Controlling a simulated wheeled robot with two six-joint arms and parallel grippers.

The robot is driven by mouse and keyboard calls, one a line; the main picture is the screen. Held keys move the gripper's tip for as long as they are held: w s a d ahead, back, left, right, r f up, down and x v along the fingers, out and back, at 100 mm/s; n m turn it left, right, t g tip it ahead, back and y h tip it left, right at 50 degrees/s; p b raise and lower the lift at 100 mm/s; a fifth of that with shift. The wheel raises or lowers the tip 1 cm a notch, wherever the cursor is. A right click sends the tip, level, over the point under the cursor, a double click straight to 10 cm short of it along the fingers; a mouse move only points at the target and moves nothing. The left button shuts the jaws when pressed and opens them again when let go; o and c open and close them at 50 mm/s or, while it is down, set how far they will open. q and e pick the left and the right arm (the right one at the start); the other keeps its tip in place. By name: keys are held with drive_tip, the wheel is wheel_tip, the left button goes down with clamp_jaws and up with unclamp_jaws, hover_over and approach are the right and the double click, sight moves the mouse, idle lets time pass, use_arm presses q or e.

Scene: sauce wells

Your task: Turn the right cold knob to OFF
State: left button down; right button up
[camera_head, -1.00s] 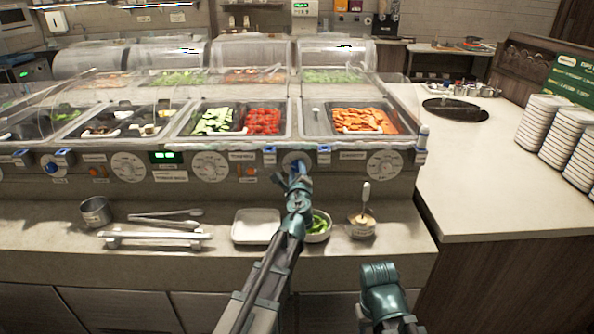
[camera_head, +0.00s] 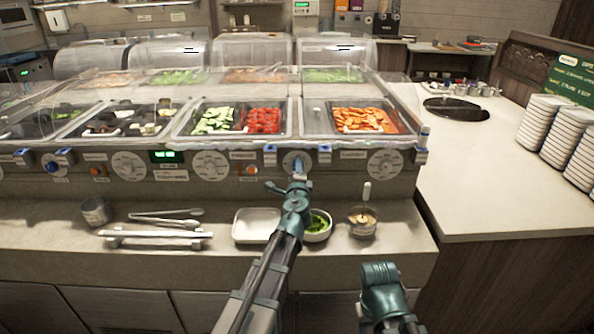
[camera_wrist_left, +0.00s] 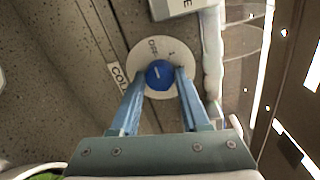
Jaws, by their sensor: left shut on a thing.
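The right cold knob (camera_wrist_left: 158,76) is a round blue knob on a white dial plate in the left wrist view, with a partly visible "COLD" label beside it. A short white mark shows on its face.
White dials (camera_head: 384,165) flank the knob on the panel, and another blue knob (camera_head: 52,166) is at far left.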

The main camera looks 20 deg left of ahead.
use_arm(q)
drive_tip(key=shift+c, duration=1.9)
unclamp_jaws()
drive_tip(key=shift+s, duration=0.1)
